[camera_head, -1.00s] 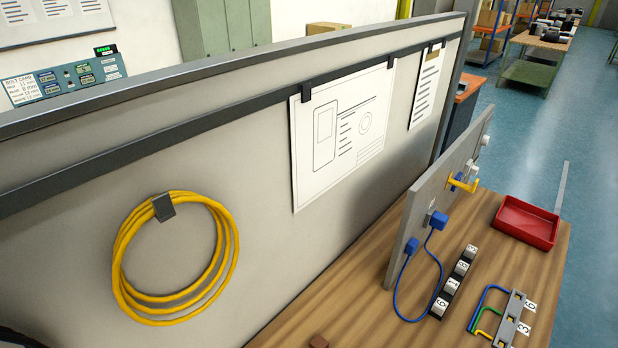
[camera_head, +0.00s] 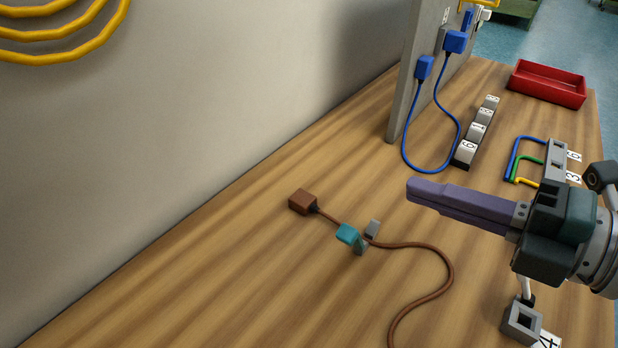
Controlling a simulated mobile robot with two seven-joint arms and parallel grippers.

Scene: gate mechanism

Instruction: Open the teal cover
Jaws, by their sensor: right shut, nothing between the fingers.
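The teal cover (camera_head: 348,234) is a small block on a grey piece on the wooden table, near the middle of the view. A brown cord (camera_head: 420,247) runs by it and ends in a brown block (camera_head: 303,201) to its left. I cannot tell the cover's exact hinge position. My right gripper (camera_head: 412,190) comes in from the right with its long purple fingers shut and empty. Its fingertips are above and to the right of the teal cover, apart from it. My left gripper is not in view.
A grey upright panel (camera_head: 408,95) with blue plugs and a blue cable stands at the back. A numbered strip (camera_head: 477,131), a block with coloured wires (camera_head: 556,160) and a red tray (camera_head: 548,84) lie on the right. The table (camera_head: 220,270) left of the cover is clear.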

